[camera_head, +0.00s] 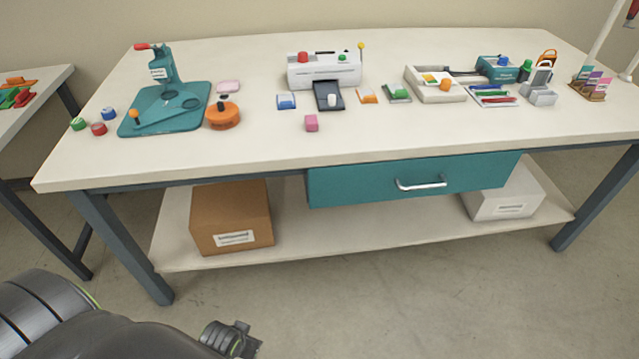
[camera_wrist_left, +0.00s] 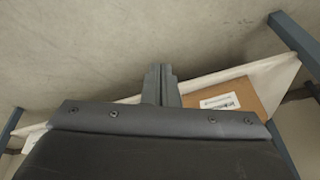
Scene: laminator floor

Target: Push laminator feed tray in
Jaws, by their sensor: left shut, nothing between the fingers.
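The laminator (camera_head: 324,70) is a white machine with a red knob and a green knob on top, standing towards the back of the table. Its dark feed tray (camera_head: 328,98) sticks out at the front, with a small white piece on it. My left gripper (camera_head: 246,344) is low at the bottom of the head view, in front of the table and well apart from the laminator. In the left wrist view the fingers (camera_wrist_left: 160,85) are together and empty, over the floor and near the lower shelf. My right gripper does not show.
Below are a teal drawer (camera_head: 350,187), a cardboard box (camera_head: 230,215) and a white box (camera_head: 503,195).

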